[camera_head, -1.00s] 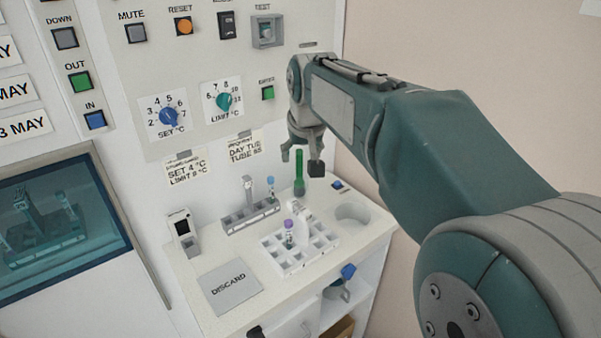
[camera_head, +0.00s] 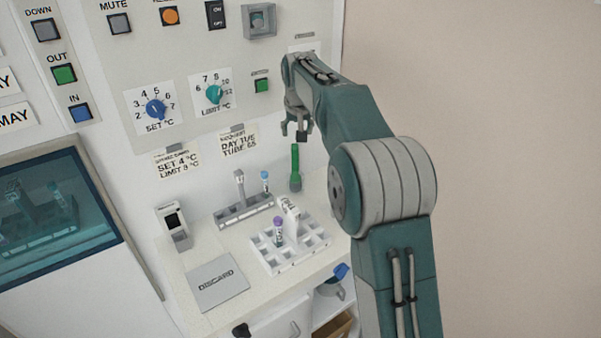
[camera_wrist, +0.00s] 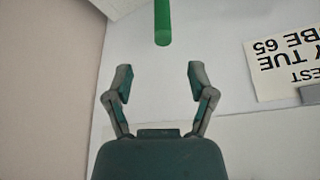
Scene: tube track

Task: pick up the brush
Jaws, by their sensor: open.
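The brush is most likely the green upright stick (camera_head: 295,165) with a darker lower end, standing at the back right of the white counter. In the wrist view its green handle (camera_wrist: 162,22) shows at the top centre, beyond the fingertips and between their lines. My gripper (camera_head: 296,132) is above the handle's top in the head view, apart from it. In the wrist view my gripper (camera_wrist: 159,82) is open with nothing between its fingers. The brush's lower end is out of the wrist view.
A white tube rack (camera_head: 290,255) with a purple-capped tube stands in front. A grey rack (camera_head: 243,211) is to its left, behind a DISCARD plate (camera_head: 217,283). The control panel wall (camera_head: 190,60) rises close behind. A blue-topped jug (camera_head: 331,287) sits on the shelf below.

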